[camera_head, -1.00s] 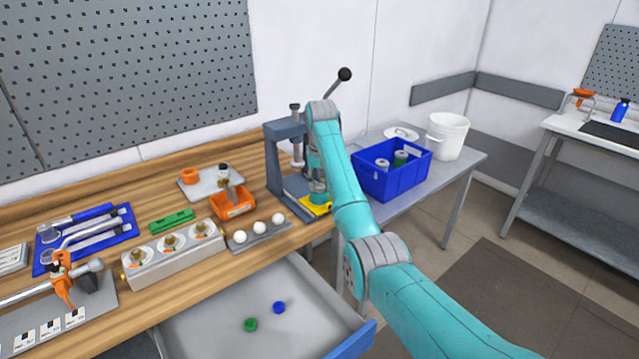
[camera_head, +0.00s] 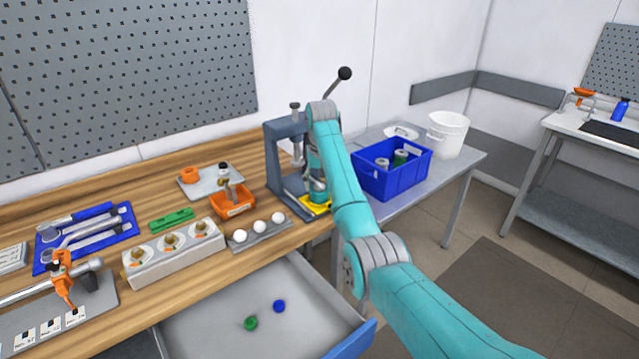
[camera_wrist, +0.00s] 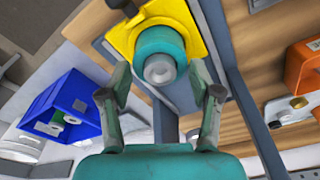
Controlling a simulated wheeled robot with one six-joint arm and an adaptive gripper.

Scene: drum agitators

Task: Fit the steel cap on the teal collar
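The teal collar (camera_wrist: 163,45) stands on a yellow plate (camera_wrist: 118,35) in the wrist view. The steel cap (camera_wrist: 160,69), a grey disc with a small round centre, shows at the collar's near end; whether it is fully seated I cannot tell. My gripper (camera_wrist: 170,82) is open, its two fingers apart on either side of the cap, with no visible contact. In the head view my arm covers most of this spot; the yellow plate (camera_head: 316,208) shows at the foot of the press.
The grey press (camera_head: 283,165) with its black-knobbed lever (camera_head: 344,74) stands close around my wrist. A blue crate (camera_head: 391,180) stands to the right. The orange tray (camera_head: 233,209) and a strip with white balls (camera_head: 260,238) lie left. An open drawer (camera_head: 300,325) juts out in front.

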